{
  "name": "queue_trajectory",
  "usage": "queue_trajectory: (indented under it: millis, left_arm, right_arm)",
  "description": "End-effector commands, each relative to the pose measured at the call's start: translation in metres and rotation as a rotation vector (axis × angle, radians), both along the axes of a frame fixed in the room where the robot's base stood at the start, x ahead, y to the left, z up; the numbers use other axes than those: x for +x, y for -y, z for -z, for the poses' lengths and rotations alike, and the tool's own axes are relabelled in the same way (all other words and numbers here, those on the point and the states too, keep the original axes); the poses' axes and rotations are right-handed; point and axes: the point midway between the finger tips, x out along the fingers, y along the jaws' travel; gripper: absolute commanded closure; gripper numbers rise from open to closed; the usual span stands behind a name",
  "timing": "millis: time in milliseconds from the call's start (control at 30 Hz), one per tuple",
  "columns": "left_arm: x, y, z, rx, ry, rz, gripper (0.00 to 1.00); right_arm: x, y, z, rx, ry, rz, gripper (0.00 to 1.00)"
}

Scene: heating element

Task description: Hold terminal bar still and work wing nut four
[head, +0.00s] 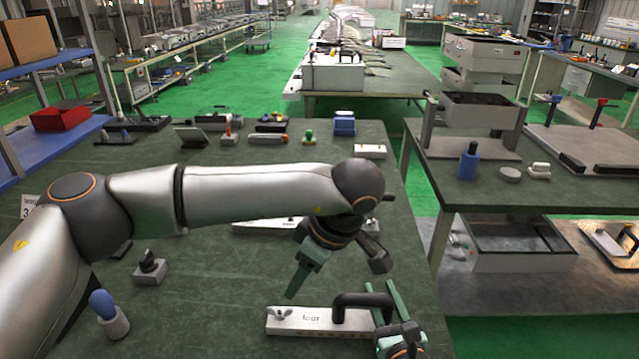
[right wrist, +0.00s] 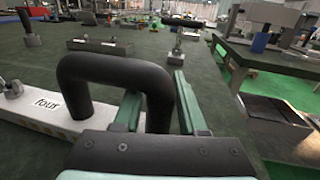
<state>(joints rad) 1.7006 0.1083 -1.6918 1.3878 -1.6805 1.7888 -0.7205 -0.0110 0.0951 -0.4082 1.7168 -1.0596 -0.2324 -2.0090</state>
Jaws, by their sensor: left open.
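The terminal bar (head: 318,321), pale and labelled "four", lies on the green table at the front. Its wing nut (head: 281,312) is at the left end, and a black arched handle (head: 350,299) is at the right end. My left gripper (head: 335,278) is open and empty above the bar, one green finger slanting down close to the wing nut. My right gripper (head: 381,292) is shut on the handle's right post, which fills the space between its fingertips in the right wrist view (right wrist: 158,92). That view also shows the bar (right wrist: 65,125) and part of the wing nut (right wrist: 13,89) at its left edge.
Another pale bar (head: 265,224) lies behind, partly hidden by my left arm. A blue-topped peg (head: 108,312) and a small grey-based part (head: 150,267) stand at the left. Small items line the table's back. The table right of my right gripper ends at an edge.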

Motion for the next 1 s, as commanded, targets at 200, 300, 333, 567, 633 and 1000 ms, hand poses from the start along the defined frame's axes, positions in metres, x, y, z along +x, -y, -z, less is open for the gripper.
queue_trajectory:
  millis: [200,300,333,567,633,1000]
  left_arm:
    - [0.0,0.0,0.0,0.0,0.0,0.0,0.47]
    - [0.0,0.0,0.0,0.0,0.0,0.0,0.47]
    - [0.0,0.0,0.0,0.0,0.0,0.0,0.47]
    - [0.0,0.0,0.0,0.0,0.0,0.0,0.47]
    - [0.0,0.0,0.0,0.0,0.0,0.0,0.47]
    - [0.0,0.0,0.0,0.0,0.0,0.0,0.47]
  right_arm:
    - [0.0,0.0,0.0,0.0,0.0,0.0,0.4]
    - [0.0,0.0,0.0,0.0,0.0,0.0,0.4]
    - [0.0,0.0,0.0,0.0,0.0,0.0,0.4]
    - [-0.014,0.003,0.001,0.0,-0.002,0.0,0.4]
    - [-0.025,0.005,0.001,-0.001,-0.002,-0.001,0.4]
    - [-0.069,0.015,0.0,0.0,-0.001,0.001,0.4]
